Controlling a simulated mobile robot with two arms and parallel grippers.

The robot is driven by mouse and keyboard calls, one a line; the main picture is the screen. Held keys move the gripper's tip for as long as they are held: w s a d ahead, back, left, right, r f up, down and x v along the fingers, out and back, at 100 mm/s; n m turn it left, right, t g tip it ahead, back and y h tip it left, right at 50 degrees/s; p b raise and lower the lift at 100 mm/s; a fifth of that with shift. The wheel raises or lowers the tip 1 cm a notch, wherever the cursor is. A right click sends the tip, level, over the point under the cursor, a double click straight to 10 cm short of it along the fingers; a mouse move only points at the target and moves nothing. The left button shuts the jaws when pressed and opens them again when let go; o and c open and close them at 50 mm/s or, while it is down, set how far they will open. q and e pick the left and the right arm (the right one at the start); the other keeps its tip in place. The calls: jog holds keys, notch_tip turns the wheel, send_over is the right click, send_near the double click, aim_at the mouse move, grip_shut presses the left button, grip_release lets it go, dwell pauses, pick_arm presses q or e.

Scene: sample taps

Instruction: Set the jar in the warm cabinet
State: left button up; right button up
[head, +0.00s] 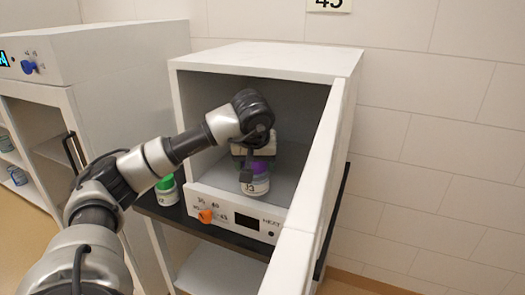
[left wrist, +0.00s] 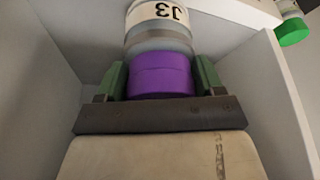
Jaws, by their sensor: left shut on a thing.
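A jar with a purple lid and a white label reading J3 (head: 254,182) is inside the open white cabinet (head: 262,58), near its front opening. In the left wrist view, the jar (left wrist: 160,45) shows its purple lid between the green finger pads. My left gripper (head: 252,160) reaches into the cabinet from the front and is shut on the jar's lid. I cannot tell whether the jar's base touches the cabinet floor. The cabinet door (head: 316,185) stands open on the right. My right gripper is not in view.
A green-lidded jar (head: 166,190) stands on the dark table just left of the cabinet; it also shows in the left wrist view (left wrist: 293,30). The cabinet front has an orange knob (head: 206,216) and a dark display. Another white cabinet with a blue knob (head: 30,67) stands left.

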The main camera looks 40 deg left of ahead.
pick_arm(q)
jog(key=shift+w+a+f+p, duration=0.25)
jog(key=shift+w+a+f, duration=0.35)
jog(key=shift+w+a, duration=0.85)
jog(key=shift+w+a+f+p, duration=0.25)
jog(key=shift+w+a+f, duration=0.3)
jog(key=shift+w+a, duration=0.8)
jog(key=shift+w+a+f+p, duration=0.25)
jog(key=shift+w+a+f, duration=0.35)
jog(key=shift+w+a, duration=0.85)
jog(key=shift+w+d+f, duration=0.1)
jog(key=shift+w+d, duration=0.25)
jog(key=shift+d, duration=0.05)
jog(key=o, duration=1.3)
jog(key=v, duration=0.5)
jog(key=s+d, duration=0.2)
jog(key=s, duration=0.1)
jog(key=s+d+b, duration=0.1)
jog(key=s+d, duration=0.4)
jog(key=s, duration=0.1)
jog(key=shift+s+d+b, duration=0.15)
jog(key=shift+d+b, duration=0.2)
jog(key=shift+d, duration=0.05)
